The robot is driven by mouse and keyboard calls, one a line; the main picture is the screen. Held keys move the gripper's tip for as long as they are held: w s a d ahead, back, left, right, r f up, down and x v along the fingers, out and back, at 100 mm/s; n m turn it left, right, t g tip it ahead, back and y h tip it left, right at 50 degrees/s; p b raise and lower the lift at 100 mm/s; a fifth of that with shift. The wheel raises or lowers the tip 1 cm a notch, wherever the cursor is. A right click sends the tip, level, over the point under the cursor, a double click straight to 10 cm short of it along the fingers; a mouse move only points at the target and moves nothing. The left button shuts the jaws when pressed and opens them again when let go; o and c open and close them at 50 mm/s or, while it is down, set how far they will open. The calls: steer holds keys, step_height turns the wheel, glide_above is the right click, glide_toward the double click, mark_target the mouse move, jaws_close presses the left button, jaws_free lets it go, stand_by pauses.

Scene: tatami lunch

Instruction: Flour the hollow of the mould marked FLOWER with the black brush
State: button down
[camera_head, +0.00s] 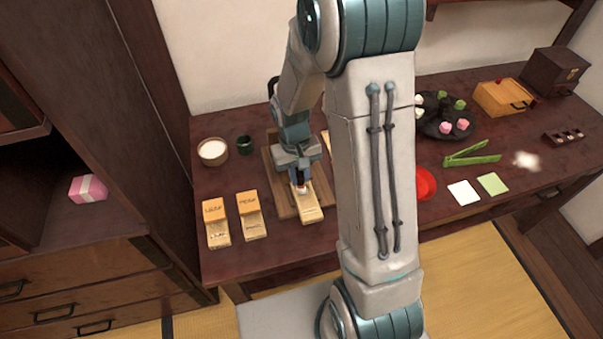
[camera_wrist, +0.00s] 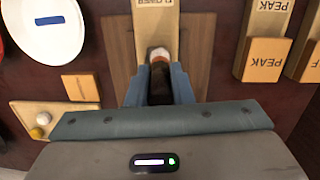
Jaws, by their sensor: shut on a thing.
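The mould marked FLOWER (camera_wrist: 155,10) is a long pale wooden block lying on a brown board (camera_wrist: 196,60). In the head view the mould (camera_head: 311,214) lies at the board's right part, under my gripper. My gripper (camera_head: 299,180) is shut on the black brush (camera_wrist: 160,86), whose dark handle sits between the fingers (camera_wrist: 160,92) in the wrist view. The brush's pale tip, with a reddish band, is over the mould. The brush covers the hollow, and I cannot tell whether the tip touches the wood.
The LEAF mould (camera_head: 215,222) and PEAK mould (camera_head: 251,215) lie left of the board. A bowl of white powder (camera_head: 212,152) and a dark green cup (camera_head: 244,144) stand behind them. A red dish (camera_head: 426,184), green tongs (camera_head: 472,154) and a black plate of sweets (camera_head: 432,126) are to the right.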

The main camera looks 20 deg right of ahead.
steer(key=shift+w+d, duration=0.2)
steer(key=shift+s+f, duration=0.1)
steer(key=shift+s, duration=0.3)
steer(key=shift+w, duration=0.2)
stand_by(0.5)
steer(key=shift+r, duration=0.25)
steer(key=shift+r+p, duration=2.9)
steer(key=shift+r, duration=0.95)
steer(key=shift+f, duration=0.1)
